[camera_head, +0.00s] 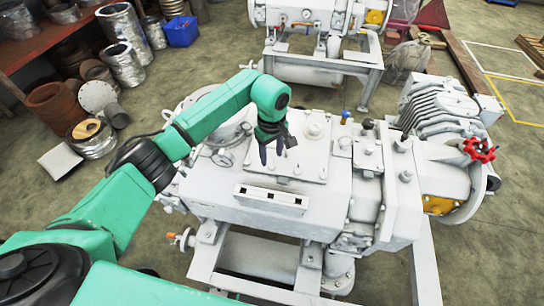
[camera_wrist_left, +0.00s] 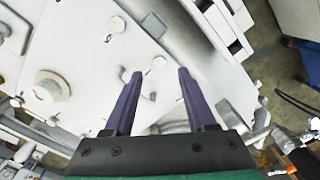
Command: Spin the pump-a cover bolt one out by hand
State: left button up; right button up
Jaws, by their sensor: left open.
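The white pump (camera_head: 240,190) fills the middle of the head view. Its flat cover plate (camera_head: 312,165) lies on top and also shows in the left wrist view (camera_wrist_left: 75,60). My left gripper (camera_head: 276,156) points down over the cover's left part. In the left wrist view its two dark fingers (camera_wrist_left: 160,74) are apart with nothing held. A small bolt head (camera_wrist_left: 158,61) shows just beyond the fingertips, between their lines. Another bolt head (camera_wrist_left: 117,24) sits farther up the plate. I cannot tell which is bolt one. My right gripper is not in view.
A round boss (camera_wrist_left: 50,88) rises from the cover. A red valve wheel (camera_head: 479,150) and a finned housing (camera_head: 435,105) stand at the right. A second white machine (camera_head: 315,68) stands behind. Pots and a blue bin (camera_head: 181,31) are at the upper left.

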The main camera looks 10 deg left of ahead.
aim_at(272, 166)
pick_arm(q)
notch_tip(272, 166, down, 3)
jog(key=shift+w+f+p, duration=0.1)
jog(key=shift+f+p, duration=0.1)
jog(key=shift+p, duration=0.15)
jog(key=shift+f, duration=0.45)
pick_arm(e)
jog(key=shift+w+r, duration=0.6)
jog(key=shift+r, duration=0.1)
pick_arm(q)
grip_shut()
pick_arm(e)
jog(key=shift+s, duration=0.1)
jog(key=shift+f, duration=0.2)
